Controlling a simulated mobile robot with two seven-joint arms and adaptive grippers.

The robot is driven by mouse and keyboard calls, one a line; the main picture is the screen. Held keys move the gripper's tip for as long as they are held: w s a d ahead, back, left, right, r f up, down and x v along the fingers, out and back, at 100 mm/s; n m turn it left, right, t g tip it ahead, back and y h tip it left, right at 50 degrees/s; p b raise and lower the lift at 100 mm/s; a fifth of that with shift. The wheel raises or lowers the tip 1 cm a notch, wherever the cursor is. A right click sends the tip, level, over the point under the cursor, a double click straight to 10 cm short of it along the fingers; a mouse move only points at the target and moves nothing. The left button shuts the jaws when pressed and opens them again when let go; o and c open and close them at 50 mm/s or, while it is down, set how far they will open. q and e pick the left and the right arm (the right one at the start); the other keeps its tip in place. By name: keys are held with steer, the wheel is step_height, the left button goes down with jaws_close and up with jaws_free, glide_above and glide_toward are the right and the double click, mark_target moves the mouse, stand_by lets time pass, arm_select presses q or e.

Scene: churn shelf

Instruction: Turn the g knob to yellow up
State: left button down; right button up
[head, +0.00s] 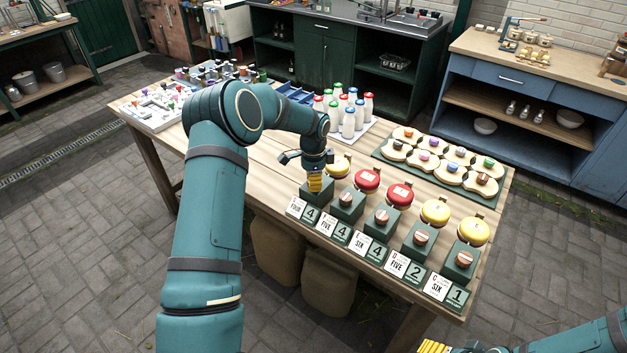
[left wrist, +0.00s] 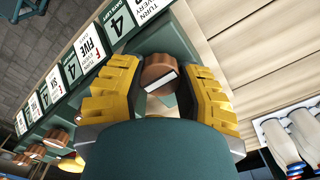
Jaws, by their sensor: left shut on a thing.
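The knob (left wrist: 160,74), a round copper-brown one with a pale bar, is on the leftmost green box (head: 309,196) of a row along the table's front edge. I take it for the g knob; its letter is not readable. My left gripper (head: 315,184) points down at this box and hides the knob in the head view. In the left wrist view, its yellow fingers (left wrist: 158,92) are shut on the knob's two sides. My right gripper (head: 433,346) shows only yellow fingertips at the bottom edge.
To the right, similar boxes carry knobs (head: 381,217), with red discs (head: 367,180) and yellow discs (head: 435,211) behind them and number cards in front. White bottles (head: 348,122) and a green tray (head: 382,154) of board pieces stand farther back.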

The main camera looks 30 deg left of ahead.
arm_select(q)
steer(key=c, duration=0.5)
jaws_free()
step_height(320, 180, up, 12)
stand_by(0.3)
steer(key=shift+s+f, duration=0.1)
stand_by(0.4)
